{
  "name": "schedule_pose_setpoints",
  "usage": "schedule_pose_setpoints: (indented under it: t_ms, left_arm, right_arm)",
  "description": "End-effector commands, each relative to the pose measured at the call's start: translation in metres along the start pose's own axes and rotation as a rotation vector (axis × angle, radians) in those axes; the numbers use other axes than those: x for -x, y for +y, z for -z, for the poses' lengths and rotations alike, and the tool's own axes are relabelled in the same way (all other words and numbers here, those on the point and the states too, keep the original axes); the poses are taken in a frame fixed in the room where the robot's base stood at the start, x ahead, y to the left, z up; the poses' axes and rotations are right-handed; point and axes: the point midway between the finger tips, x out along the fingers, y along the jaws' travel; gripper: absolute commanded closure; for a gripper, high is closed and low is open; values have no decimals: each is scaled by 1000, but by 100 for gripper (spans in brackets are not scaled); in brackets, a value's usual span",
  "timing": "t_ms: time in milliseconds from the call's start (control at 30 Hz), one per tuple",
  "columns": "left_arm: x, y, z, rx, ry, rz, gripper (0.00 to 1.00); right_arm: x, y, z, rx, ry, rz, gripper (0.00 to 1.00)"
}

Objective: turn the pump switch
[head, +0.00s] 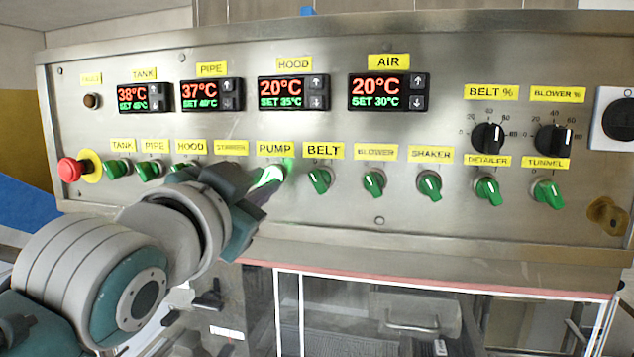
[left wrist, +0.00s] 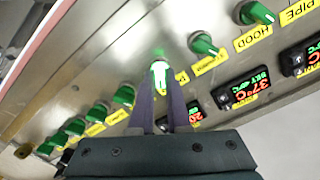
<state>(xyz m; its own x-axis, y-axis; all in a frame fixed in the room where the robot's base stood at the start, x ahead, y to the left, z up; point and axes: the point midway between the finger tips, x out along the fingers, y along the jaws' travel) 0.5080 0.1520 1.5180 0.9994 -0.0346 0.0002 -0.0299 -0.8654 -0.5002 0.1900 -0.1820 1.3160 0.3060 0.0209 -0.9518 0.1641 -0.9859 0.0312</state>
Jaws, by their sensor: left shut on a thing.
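The pump switch (head: 272,174) is a green knob below the yellow PUMP label (head: 275,148) on the steel panel (head: 430,235). Part of it looks bright green-white. My left gripper (head: 262,185) reaches it from the lower left and is shut on it. In the left wrist view, the two fingers stand on either side of the pump switch (left wrist: 159,68), and its green end shows beyond their tips. The gripper hides the switch under the STIRRER label in the head view. My right gripper is not in view.
The stirrer switch (left wrist: 204,45) sits close beside my fingers. The belt switch (head: 320,180) is just right of the gripper. A red emergency stop (head: 70,170) is at far left. Several temperature displays and two black dials (head: 487,138) are higher up.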

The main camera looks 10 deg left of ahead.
Motion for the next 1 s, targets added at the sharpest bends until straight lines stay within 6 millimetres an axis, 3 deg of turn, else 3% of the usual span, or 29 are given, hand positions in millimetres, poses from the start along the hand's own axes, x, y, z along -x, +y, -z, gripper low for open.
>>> schedule_pose_setpoints:
  t_ms: [467,1000]
  left_arm:
    - [0,0,0,114,-1,-1,100]
    - [0,0,1,596,-3,0,100]
  right_arm:
    - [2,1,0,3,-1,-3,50]
    - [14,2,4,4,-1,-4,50]
